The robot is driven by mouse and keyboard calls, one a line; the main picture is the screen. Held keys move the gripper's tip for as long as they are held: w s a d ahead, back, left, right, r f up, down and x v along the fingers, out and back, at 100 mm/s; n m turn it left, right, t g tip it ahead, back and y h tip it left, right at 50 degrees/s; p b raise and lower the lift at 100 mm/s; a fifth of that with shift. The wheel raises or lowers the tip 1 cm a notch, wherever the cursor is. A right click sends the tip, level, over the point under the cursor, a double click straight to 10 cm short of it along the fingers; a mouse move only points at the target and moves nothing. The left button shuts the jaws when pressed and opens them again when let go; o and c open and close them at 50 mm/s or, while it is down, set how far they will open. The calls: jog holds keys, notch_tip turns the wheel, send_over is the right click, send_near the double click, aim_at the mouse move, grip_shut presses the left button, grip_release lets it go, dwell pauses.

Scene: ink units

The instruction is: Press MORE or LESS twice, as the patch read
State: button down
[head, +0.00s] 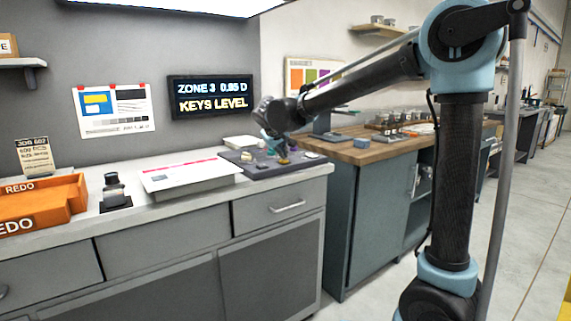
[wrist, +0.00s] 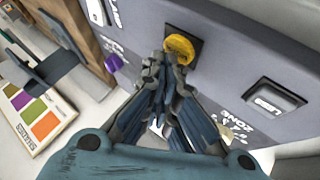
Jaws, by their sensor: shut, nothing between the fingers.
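The grey key panel (head: 262,163) lies on the counter at the right end. My gripper (head: 277,140) is over it, and its fingers look closed together in the wrist view (wrist: 165,65). The fingertips are just beside a yellow round knob (wrist: 180,47) on a dark square; I cannot tell whether they touch it. A pale key (wrist: 276,100) in a dark frame, its label starting with L, is right of the fingers. Another pale key (wrist: 97,12) is at the upper left, label unreadable. The wall display (head: 212,96) reads "ZONE 3 0.85 D" and "KEYS LEVEL". My fingers hide part of the panel.
A purple knob (wrist: 113,62) is left of the fingers. A white tray-like board (head: 185,176) with a red strip, an ink bottle (head: 115,188) and orange REDO trays (head: 40,203) stand further left. A wooden-topped bench (head: 358,151) is at the right.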

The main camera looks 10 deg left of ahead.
jog(key=shift+f, duration=0.5)
dwell(0.6)
jog(key=shift+r, duration=0.95)
jog(key=shift+r, duration=2.5)
